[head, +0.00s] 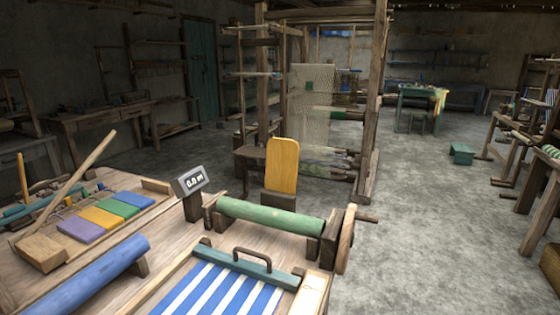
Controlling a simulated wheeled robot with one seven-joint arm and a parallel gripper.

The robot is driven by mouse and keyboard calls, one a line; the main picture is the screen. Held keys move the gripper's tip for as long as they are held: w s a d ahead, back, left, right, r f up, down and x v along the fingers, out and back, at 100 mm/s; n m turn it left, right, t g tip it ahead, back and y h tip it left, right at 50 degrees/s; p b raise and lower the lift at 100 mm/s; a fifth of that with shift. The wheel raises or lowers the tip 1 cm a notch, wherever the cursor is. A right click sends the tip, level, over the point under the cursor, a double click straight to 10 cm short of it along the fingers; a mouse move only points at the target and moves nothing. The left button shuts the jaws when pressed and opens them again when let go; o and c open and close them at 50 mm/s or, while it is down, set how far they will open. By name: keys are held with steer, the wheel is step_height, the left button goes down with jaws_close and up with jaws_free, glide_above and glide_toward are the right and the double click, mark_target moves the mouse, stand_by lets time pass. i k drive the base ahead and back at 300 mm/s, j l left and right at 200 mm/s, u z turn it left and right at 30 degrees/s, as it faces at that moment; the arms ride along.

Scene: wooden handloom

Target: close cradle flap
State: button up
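A green roller (270,217) lies in a wooden cradle at the back edge of the worktable, with a dark bracket (211,212) at its left end. A yellow rounded board (283,166) stands upright behind the roller. I cannot tell which of these pieces is the cradle flap. No part of my gripper shows in the head view.
A striped blue and white cloth (222,292) lies in front of the roller under a green bar (252,267) with a dark handle. A blue roller (85,278), coloured blocks (105,217) and a small display (190,181) occupy the left. Floor (425,220) right of the table is clear.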

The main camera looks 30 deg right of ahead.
mark_target(282, 155)
steer(key=i+l+u, duration=0.15)
steer(key=l, duration=0.3)
steer(key=i+l+u, duration=0.2)
steer(key=l, duration=0.3)
steer(key=i+l+u, duration=0.15)
steer(key=l, duration=0.35)
steer(key=i+l+u, duration=0.15)
steer(key=l, duration=0.35)
steer(key=l+u, duration=0.15)
steer(key=l, duration=0.35)
steer(key=l+u, duration=0.3)
steer(key=l, duration=0.4)
steer(key=i+l+u, duration=0.1)
steer(key=l+u, duration=0.15)
steer(key=l, duration=0.45)
steer(key=k+l+u, duration=0.1)
steer(key=l+u, duration=0.2)
steer(key=l, duration=0.4)
steer(key=k+l+u, duration=0.1)
steer(key=l+u, duration=0.15)
steer(key=l, duration=0.45)
steer(key=k+l+u, duration=0.1)
steer(key=l, duration=0.3)
steer(key=k+l+u, duration=0.15)
steer(key=k+l, duration=0.2)
steer(key=k+l+u, duration=0.1)
steer(key=l, duration=0.25)
steer(key=k, duration=0.1)
